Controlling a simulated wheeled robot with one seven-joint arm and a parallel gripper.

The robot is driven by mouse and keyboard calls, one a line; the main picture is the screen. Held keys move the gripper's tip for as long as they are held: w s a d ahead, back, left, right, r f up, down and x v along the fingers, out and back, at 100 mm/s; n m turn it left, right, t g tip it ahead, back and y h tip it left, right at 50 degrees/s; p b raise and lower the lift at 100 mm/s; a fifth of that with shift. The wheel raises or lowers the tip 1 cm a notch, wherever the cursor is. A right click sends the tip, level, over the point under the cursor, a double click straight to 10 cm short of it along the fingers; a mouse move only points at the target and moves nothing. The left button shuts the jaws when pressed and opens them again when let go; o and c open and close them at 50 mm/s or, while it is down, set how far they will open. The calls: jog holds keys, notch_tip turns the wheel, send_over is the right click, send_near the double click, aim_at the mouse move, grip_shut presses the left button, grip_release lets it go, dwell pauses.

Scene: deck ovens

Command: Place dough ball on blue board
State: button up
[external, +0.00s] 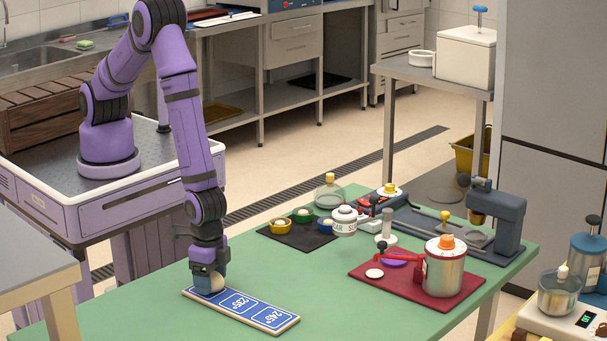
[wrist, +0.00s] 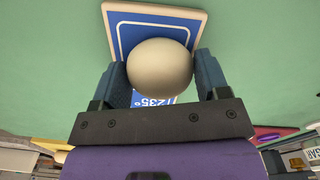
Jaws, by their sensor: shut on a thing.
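The dough ball (external: 217,284) is pale and round. My gripper (external: 208,279) is shut on it, with one blue-grey finger on each side. In the wrist view the dough ball (wrist: 160,70) sits between the two fingers of my gripper (wrist: 160,88). The blue board (external: 262,311) is a long board with a pale rim and white temperature markings, lying on the green table. The ball is over its far left end; I cannot tell whether it touches. In the wrist view the blue board (wrist: 125,35) shows behind the ball, which hides part of it.
Right of the board the green table (external: 330,280) is clear. Further back are a dark mat (external: 292,240) with small coloured bowls and a white-lidded jar (external: 344,221). A red board (external: 400,290) with a metal canister (external: 444,270) stands at the right.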

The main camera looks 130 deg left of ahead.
jog(key=shift+f, duration=0.1)
jog(key=o, duration=0.9)
notch_tip(320, 180, up, 12)
jog(key=s+a+r+m+t, duration=0.15)
jog(key=s+r, duration=0.25)
jog(key=r, duration=0.4)
jog(key=s+a+r, duration=0.3)
jog(key=s+r, duration=0.1)
jog(key=r, duration=0.5)
jog(key=s+a+r+m+t, duration=0.15)
jog(key=s+r, duration=0.25)
jog(key=r, duration=0.4)
jog(key=s+a+r, duration=0.1)
jog(key=s+r, duration=0.2)
jog(key=s, duration=0.4)
jog(key=s+a+r+m+t, duration=0.1)
jog(key=s+r, duration=0.1)
jog(key=s, duration=0.6)
jog(key=s+a+r+t, duration=0.1)
jog(key=s+a+r, duration=0.1)
jog(key=s, duration=0.5)
jog(key=shift+v, duration=0.85)
